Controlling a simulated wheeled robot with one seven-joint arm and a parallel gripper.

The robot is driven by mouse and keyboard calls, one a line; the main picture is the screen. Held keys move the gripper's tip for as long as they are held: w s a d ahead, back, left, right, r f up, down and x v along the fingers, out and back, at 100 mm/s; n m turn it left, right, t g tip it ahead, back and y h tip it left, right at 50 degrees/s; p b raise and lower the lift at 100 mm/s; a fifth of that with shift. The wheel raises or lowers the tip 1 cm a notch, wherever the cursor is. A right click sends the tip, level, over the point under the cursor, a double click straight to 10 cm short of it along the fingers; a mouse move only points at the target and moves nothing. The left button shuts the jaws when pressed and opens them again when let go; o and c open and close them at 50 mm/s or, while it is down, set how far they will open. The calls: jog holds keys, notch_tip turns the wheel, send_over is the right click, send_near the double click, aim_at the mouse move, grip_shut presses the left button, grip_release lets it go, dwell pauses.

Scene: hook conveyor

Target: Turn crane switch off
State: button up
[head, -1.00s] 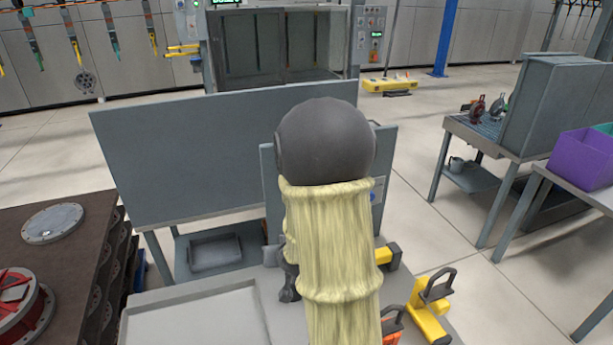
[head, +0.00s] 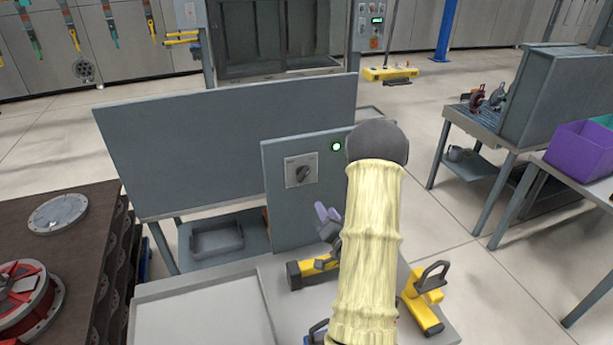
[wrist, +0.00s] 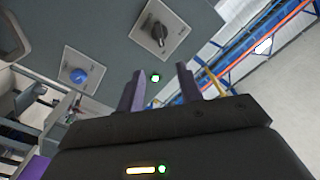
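I cannot read which switch is the crane's. My gripper (head: 326,212), with purple fingers, is below and right of the black switch in the head view. In the wrist view my gripper (wrist: 161,69) is open and empty, apart from both knobs.
Yellow-and-black tools (head: 425,300) lie on the front table beside a shallow tray (head: 205,320). A large grey board (head: 225,145) stands behind the panel. A dark rack with a red part (head: 22,290) is at left; a purple bin (head: 580,148) is at right.

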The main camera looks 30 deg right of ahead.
jog(key=p, duration=0.7)
send_near(306, 175)
jog(key=x, duration=0.8)
jog(key=shift+r, duration=0.15)
jog(key=shift+w+d+p, duration=0.1)
jog(key=shift+w+p, duration=0.25)
jog(key=shift+w, duration=0.25)
grip_shut()
